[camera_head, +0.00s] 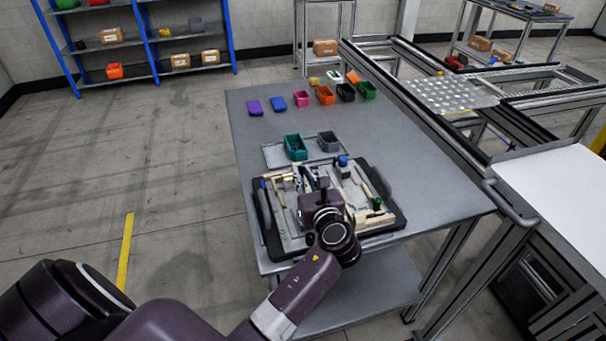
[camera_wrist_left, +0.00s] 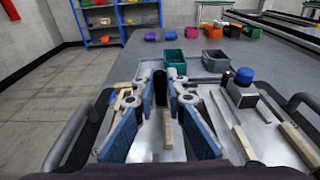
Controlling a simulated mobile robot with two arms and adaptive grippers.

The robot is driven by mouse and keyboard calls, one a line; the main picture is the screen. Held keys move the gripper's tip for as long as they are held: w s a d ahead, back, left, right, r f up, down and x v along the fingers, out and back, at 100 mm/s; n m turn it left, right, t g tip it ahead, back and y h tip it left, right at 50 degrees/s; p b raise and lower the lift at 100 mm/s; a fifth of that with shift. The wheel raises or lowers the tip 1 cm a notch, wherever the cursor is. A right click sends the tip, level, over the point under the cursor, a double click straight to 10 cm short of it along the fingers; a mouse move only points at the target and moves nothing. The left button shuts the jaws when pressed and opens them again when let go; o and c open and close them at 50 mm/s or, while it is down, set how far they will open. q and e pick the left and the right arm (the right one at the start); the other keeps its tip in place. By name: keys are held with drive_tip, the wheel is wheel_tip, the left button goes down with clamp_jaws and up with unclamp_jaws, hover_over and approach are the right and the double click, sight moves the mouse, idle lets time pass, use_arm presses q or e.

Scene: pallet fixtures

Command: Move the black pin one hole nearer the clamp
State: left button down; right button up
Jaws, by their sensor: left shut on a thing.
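My left gripper (camera_head: 312,178) is over the fixture pallet (camera_head: 259,215), its arm covering part of it. In the left wrist view its two blue-padded fingers (camera_wrist_left: 161,78) close on a dark upright piece, which looks like the black pin (camera_wrist_left: 159,88). The pin's lower end and the hole row are hidden or too small to tell. My right gripper is not in view.
Pale strips (camera_wrist_left: 243,143) lie on the pallet, which has side handles (camera_wrist_left: 66,136). A green knob (camera_head: 377,203) stands at its right. Behind it are a teal bin (camera_head: 295,147) and a grey bin (camera_head: 328,142). The table (camera_head: 420,165) is clear to the right.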

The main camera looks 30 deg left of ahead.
use_arm(q)
drive_tip(key=c, duration=1.9)
unclamp_jaws()
drive_tip(key=shift+d, duration=0.1)
drive_tip(key=v, duration=1.2)
drive_tip(key=shift+f, duration=0.1)
